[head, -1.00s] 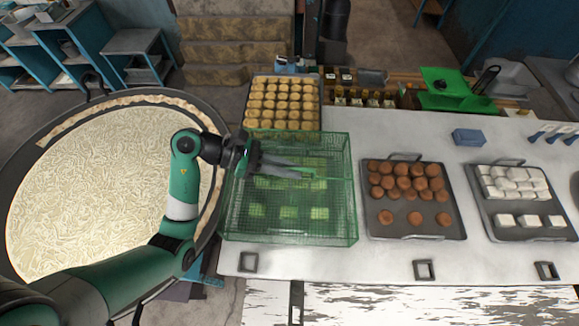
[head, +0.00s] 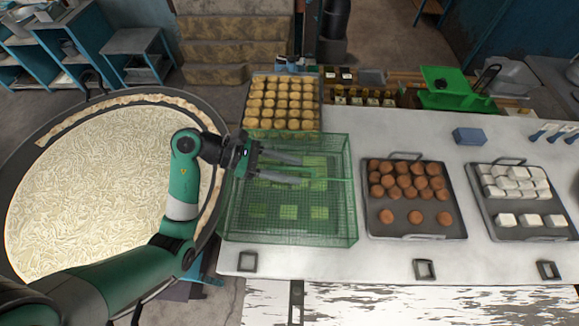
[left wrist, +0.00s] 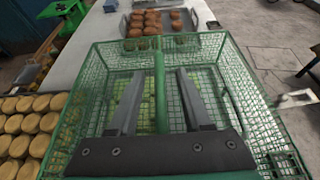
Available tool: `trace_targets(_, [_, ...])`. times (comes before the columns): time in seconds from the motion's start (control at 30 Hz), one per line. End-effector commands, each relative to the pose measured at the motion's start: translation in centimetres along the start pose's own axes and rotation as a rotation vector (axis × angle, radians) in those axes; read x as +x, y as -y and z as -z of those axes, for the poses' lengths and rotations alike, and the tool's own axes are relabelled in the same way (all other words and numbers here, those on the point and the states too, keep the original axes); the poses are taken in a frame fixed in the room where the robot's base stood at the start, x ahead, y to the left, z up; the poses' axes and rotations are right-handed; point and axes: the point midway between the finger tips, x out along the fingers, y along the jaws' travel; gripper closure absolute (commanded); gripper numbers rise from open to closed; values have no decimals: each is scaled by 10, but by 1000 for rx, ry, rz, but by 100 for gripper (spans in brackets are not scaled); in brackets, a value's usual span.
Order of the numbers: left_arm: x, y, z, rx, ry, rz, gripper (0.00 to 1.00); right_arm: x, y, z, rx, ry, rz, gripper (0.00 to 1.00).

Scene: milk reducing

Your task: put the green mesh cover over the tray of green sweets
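The green mesh cover (head: 340,228) stands upright on the white table, over the green sweets (head: 288,212), which show through its mesh. The tray under the sweets is hard to make out through the mesh. In the left wrist view the cover (left wrist: 238,82) surrounds the sweets, and its green handle bar (left wrist: 160,100) runs across the top. My left gripper (head: 302,170) is open at the top of the cover, its two fingers apart on either side of the bar. My right gripper is not in view.
A tray of brown sweets (head: 377,225) lies right of the cover, and a tray of white sweets (head: 498,233) farther right. Yellow pastries (head: 284,103) lie behind the cover. A large round pan (head: 100,190) of pale shreds is at left. A blue block (head: 468,137) sits at the back right.

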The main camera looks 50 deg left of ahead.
Motion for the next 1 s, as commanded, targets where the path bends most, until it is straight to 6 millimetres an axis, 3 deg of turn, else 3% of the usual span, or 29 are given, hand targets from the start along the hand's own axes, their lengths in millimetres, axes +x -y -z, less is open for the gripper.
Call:
trace_targets(0.27, [-6,0,0,0,0,-1,51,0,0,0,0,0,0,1])
trace_targets(0.7, [-98,-1,1,1,0,-5,51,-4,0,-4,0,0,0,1])
trace_targets(0.83, [-113,-1,0,0,-1,-3,51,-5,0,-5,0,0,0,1])
trace_targets(1.0, [-117,0,0,0,0,1,51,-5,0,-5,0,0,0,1])
